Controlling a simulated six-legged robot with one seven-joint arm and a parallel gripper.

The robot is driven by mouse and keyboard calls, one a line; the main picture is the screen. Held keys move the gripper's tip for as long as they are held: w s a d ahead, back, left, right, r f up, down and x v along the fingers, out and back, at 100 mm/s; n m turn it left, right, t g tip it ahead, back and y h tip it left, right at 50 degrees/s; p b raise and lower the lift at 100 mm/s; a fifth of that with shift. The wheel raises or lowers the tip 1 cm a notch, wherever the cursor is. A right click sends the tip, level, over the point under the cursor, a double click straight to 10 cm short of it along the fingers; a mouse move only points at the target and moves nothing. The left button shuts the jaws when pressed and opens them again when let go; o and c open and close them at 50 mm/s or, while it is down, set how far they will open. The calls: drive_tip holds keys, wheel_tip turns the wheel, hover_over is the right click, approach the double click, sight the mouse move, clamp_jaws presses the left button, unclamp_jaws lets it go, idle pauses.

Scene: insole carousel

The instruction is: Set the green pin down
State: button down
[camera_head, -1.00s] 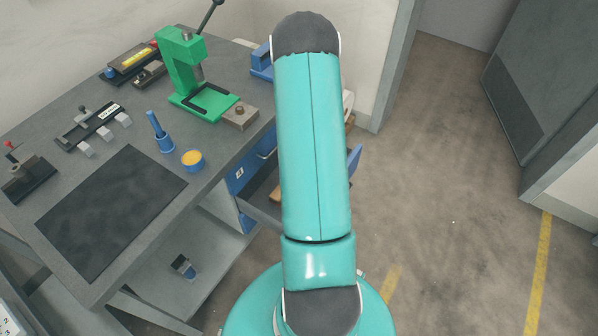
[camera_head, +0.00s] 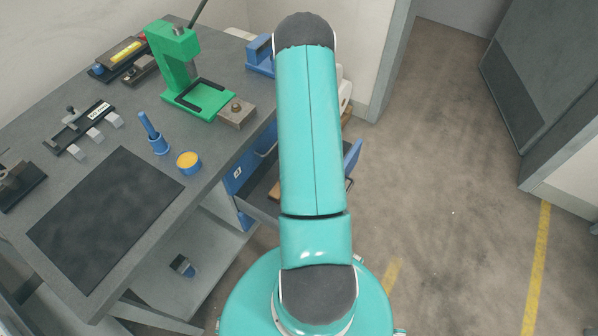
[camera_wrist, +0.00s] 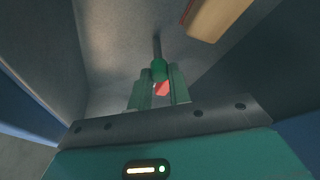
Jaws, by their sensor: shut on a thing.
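In the wrist view my gripper (camera_wrist: 159,84) is shut on the green pin (camera_wrist: 158,67), its two green fingers on either side of the pin's round green part. A thin dark shaft reaches up from it in the picture. The pin is inside the grey drawer (camera_wrist: 110,45); whether it touches the drawer floor I cannot tell. A small red thing (camera_wrist: 162,89) shows between the fingers, partly hidden. In the head view my arm hides the gripper and pin, and the open drawer (camera_head: 262,187) shows beside it.
A wooden-coloured block (camera_wrist: 215,17) lies close by in the drawer. Drawer walls stand on both sides. On the bench are a green press (camera_head: 175,60), a blue holder (camera_head: 158,144), a round blue tin (camera_head: 188,162) and a dark mat (camera_head: 105,215). The floor at right is clear.

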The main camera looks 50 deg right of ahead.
drive_tip(key=shift+s+f, duration=0.1)
drive_tip(key=c, duration=1.3)
unclamp_jaws()
drive_tip(key=shift+a+r, duration=0.1)
drive_tip(key=shift+r, duration=0.35)
drive_tip(key=v, duration=1.1)
drive_tip(key=shift+a+r, duration=0.15)
drive_tip(key=shift+s, duration=0.1)
